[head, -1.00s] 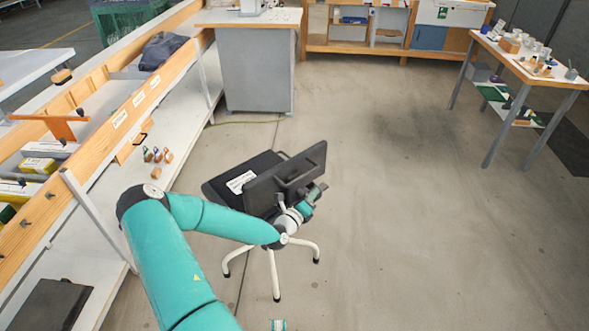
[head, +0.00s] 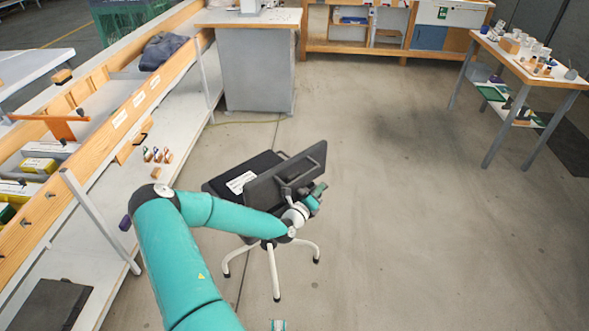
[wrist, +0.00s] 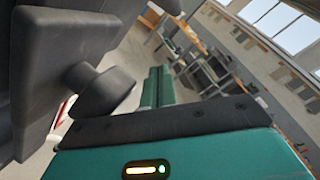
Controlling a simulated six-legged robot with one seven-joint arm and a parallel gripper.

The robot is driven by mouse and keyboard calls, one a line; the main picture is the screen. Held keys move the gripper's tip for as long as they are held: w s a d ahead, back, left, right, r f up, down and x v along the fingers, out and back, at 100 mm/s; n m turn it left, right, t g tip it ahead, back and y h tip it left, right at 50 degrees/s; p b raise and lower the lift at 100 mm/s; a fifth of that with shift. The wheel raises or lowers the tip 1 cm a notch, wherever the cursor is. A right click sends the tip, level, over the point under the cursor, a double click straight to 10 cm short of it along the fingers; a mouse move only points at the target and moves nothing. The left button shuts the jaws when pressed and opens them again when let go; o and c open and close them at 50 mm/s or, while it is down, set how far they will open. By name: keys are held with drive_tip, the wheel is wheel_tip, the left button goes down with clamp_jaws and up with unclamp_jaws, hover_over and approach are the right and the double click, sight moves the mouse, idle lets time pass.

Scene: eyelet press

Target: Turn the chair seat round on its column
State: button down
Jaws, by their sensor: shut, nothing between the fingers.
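The chair has a black seat (head: 238,183) with a white label, a black backrest (head: 298,165) on its right side, and white legs (head: 272,272) on the floor. My arm hides part of the seat and column.
A long workbench with a lower shelf (head: 90,235) runs along the left. A grey cabinet (head: 257,70) stands behind the chair. A small table (head: 540,80) with cups and other items is at the right. The floor (head: 420,200) between chair and table is clear.

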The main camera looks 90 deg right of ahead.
drive_tip(key=shift+s+d+r, duration=0.1)
drive_tip(key=shift+s+d, duration=0.15)
drive_tip(key=shift+d, duration=0.2)
drive_tip(key=shift+d, duration=0.15)
